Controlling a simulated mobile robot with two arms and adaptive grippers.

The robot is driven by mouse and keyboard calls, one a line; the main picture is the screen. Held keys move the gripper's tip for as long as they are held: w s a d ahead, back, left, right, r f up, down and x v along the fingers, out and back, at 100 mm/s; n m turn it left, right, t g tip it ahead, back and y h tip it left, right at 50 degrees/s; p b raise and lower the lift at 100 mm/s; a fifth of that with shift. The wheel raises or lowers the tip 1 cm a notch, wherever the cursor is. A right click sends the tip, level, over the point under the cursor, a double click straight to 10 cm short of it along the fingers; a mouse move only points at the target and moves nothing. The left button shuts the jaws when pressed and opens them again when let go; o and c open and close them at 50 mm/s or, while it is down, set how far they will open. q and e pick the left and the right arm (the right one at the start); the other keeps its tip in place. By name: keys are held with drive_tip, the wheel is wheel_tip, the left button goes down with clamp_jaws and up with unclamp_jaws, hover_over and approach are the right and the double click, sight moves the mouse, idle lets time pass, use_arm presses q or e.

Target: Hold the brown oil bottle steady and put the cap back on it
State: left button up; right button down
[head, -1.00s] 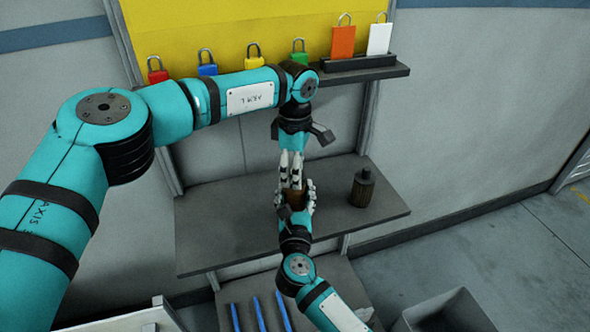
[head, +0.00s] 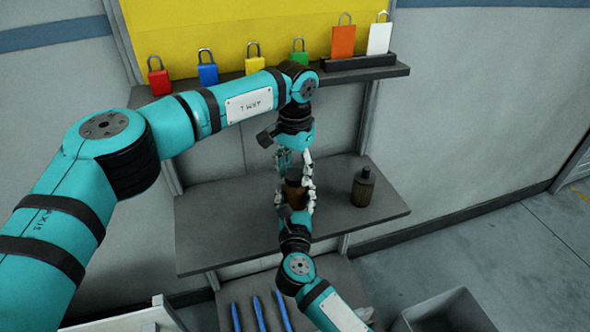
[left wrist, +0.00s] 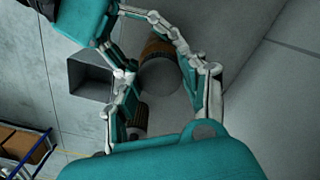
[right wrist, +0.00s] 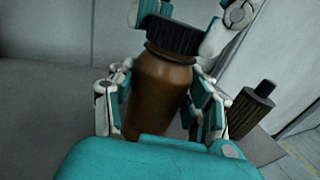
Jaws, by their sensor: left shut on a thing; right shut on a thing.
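The brown oil bottle (right wrist: 160,90) stands upright on the grey shelf, and its body also shows in the head view (head: 294,196). My right gripper (head: 296,199) is shut around its body from the front. A black ribbed cap (right wrist: 172,35) sits at the bottle's neck; I cannot tell whether it is fully seated. My left gripper (head: 294,172) comes from above, with its fingers shut on the cap. In the left wrist view the cap's round grey top (left wrist: 160,76) shows between the fingers.
A second dark bottle (head: 363,187) stands on the shelf (head: 225,232) to the right. Several coloured padlocks (head: 207,70) stand on the upper ledge. A grey bin (head: 447,312) and blue pens (head: 260,312) are lower down. The shelf's left part is clear.

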use_arm(q)
drive_tip(key=o, duration=0.8)
drive_tip(key=shift+c, duration=0.2)
drive_tip(key=shift+r, duration=2.3)
